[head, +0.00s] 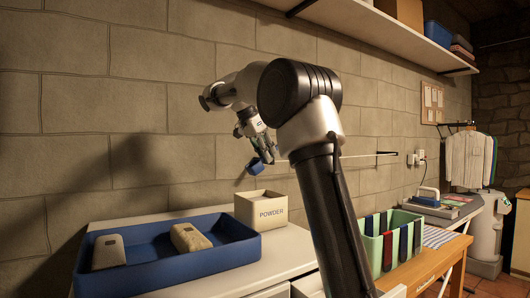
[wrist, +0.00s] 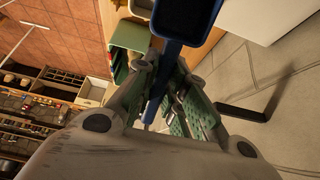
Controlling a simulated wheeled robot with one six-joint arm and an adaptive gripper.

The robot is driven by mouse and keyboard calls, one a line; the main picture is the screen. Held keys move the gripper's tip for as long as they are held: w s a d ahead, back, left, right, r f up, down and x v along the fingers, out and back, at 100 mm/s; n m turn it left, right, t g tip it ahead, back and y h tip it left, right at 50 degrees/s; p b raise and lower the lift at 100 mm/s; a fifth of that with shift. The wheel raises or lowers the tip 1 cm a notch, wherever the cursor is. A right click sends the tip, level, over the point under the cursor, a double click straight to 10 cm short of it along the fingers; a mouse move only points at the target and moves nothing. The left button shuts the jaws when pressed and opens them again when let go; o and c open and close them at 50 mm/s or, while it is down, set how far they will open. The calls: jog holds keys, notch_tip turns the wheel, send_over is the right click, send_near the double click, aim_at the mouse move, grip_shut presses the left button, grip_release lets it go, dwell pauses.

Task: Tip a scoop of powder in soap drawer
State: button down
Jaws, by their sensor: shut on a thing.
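My gripper (head: 262,148) is raised above the powder box and shut on the handle of a blue scoop (head: 256,167). In the wrist view the handle lies between the green finger pads of my gripper (wrist: 168,100), and the scoop's bowl (wrist: 207,33) is at the top edge. The bowl looks dark inside; I cannot tell whether it holds powder. The cream box marked POWDER (head: 261,212) stands open-topped on the white surface (head: 290,255), below the scoop and apart from it. I cannot make out the soap drawer; my arm hides part of the front.
A blue tray (head: 165,273) with two stone-like blocks (head: 190,237) stands left of the box. A green bin (head: 405,243) with dark and red items stands right, on a wooden table (head: 440,265). A shelf (head: 370,32) runs along the wall above.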

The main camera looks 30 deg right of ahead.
notch_tip(320, 180, down, 12)
jog(key=h, duration=0.1)
jog(key=shift+a+h, duration=0.35)
jog(key=shift+h, duration=0.05)
dwell(0.3)
jog(key=shift+r, duration=0.1)
dwell(1.2)
notch_tip(320, 180, up, 6)
jog(key=y, duration=0.2)
jog(key=shift+d, duration=0.35)
jog(key=shift+r, duration=0.15)
